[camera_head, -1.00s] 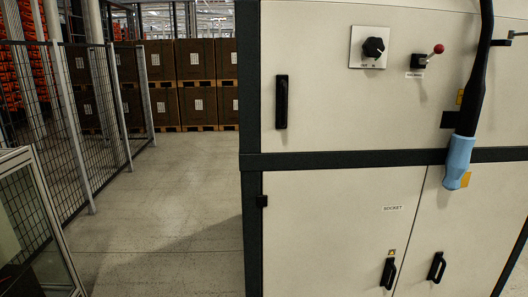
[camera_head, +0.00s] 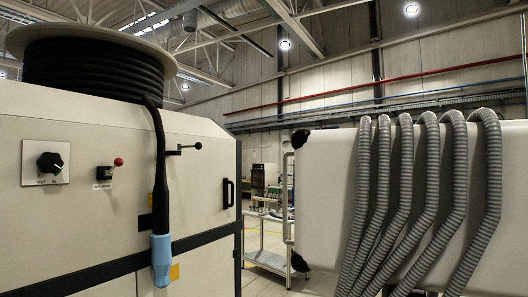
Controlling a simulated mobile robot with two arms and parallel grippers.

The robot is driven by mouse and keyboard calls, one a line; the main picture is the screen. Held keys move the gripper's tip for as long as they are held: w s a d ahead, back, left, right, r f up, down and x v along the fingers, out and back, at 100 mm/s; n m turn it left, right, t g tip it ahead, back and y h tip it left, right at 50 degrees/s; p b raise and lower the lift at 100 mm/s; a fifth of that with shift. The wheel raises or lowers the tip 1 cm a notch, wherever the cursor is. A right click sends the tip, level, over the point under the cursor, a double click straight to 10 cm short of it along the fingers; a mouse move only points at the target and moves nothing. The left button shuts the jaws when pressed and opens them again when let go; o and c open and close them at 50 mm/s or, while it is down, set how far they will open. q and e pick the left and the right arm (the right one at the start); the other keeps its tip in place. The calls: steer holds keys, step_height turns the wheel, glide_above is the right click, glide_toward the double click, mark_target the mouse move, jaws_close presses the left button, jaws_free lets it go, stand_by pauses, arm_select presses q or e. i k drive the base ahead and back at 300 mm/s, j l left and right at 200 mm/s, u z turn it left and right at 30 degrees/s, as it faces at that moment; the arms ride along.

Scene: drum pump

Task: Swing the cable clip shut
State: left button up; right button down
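A thick black cable (camera_head: 160,170) comes off a large reel (camera_head: 90,65) on top of the cream cabinet and hangs down its front. It ends in a light-blue connector (camera_head: 161,260). A short black arm with a ball end (camera_head: 184,148) sticks out to the right of the cable near the cabinet's top; it may be the cable clip, but I cannot tell for sure. A small black plate (camera_head: 146,222) shows behind the cable, lower down. Neither of my grippers is in view.
The cabinet (camera_head: 95,240) carries a rotary switch (camera_head: 50,163), a red-knobbed lever (camera_head: 112,169) and a black handle (camera_head: 228,192). Several grey corrugated hoses (camera_head: 410,190) hang over a pale tank-like body at right. A cart (camera_head: 268,230) stands in the gap behind.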

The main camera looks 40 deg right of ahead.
mark_target(198, 145)
steer(key=z, duration=0.75)
